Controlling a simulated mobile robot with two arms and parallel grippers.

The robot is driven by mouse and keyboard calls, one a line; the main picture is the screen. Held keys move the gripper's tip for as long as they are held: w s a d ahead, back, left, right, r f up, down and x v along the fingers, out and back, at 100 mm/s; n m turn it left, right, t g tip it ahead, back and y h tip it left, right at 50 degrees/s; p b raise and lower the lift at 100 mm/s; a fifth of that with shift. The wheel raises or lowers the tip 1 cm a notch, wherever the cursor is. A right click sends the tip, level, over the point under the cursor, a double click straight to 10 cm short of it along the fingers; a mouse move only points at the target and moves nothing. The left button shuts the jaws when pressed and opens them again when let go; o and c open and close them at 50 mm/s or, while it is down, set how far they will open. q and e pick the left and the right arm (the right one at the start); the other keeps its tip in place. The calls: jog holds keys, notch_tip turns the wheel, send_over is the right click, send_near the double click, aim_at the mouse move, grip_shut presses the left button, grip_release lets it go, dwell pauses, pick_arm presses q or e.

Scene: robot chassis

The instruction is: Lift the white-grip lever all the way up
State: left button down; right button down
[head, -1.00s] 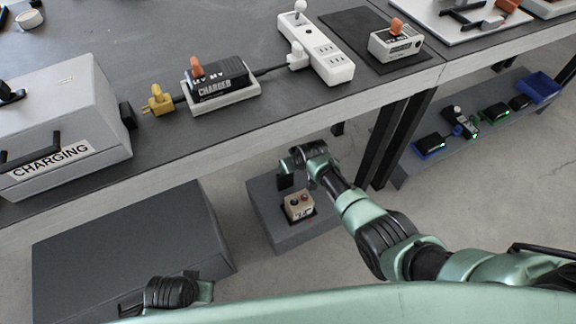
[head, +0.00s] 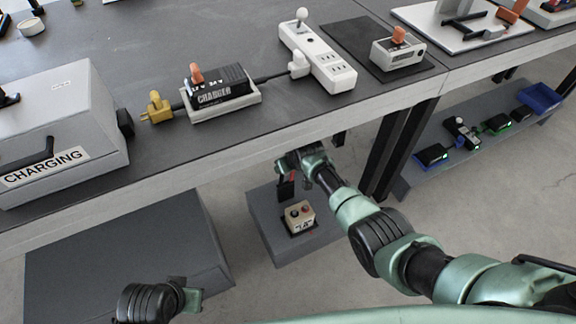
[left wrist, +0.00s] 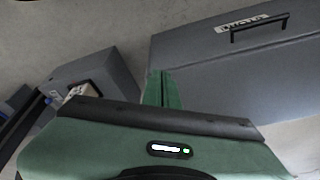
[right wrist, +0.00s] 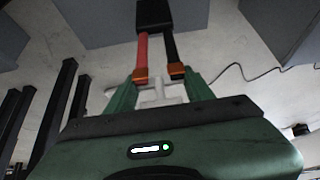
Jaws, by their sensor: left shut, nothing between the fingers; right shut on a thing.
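In the right wrist view a white T-shaped grip (right wrist: 158,91) sits between the green fingers of my right gripper (right wrist: 158,96), which is shut on it. A red arm and a black arm with orange ends run from the white grip to a black block (right wrist: 153,17). In the head view my right gripper (head: 290,172) is below the table's front edge, with the black block hanging into view under it; the white grip is hidden there. My left gripper (left wrist: 162,88) is shut and empty, and it shows low in the head view (head: 195,299).
A beige box with two knobs (head: 300,217) stands on a grey block below my right gripper. The table (head: 240,137) holds a grey "CHARGING" box (head: 62,130), a charger (head: 220,93) and a white power strip (head: 318,57). A low shelf (head: 412,172) stands at the right.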

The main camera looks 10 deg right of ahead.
jog(key=c, duration=0.9)
grip_release()
jog(key=shift+w+a+r, duration=0.15)
jog(key=shift+w+r, duration=0.25)
jog(key=shift+r, duration=0.05)
jog(key=shift+f, duration=0.2)
jog(key=shift+s, duration=0.15)
jog(key=p+v, duration=0.2)
jog(key=v, duration=0.1)
jog(key=shift+p, duration=0.3)
pick_arm(q)
jog(key=s+f+p, duration=0.2)
jog(key=s+f, duration=0.2)
jog(key=f, duration=0.6)
jog(key=s+a+f+g+p, duration=0.1)
jog(key=s+f, duration=0.3)
jog(key=f, duration=0.6)
jog(key=shift+s+p, duration=0.2)
jog(key=shift+p, duration=0.35)
pick_arm(e)
jog(key=s+d, duration=0.1)
jog(key=s, duration=0.2)
jog(key=s+d, duration=0.1)
jog(key=s, duration=0.3)
jog(key=s+d, duration=0.1)
jog(key=s, duration=0.3)
jog(key=shift+s+d, duration=0.2)
jog(key=shift+d, duration=0.15)
pick_arm(q)
jog(key=shift+f, duration=0.1)
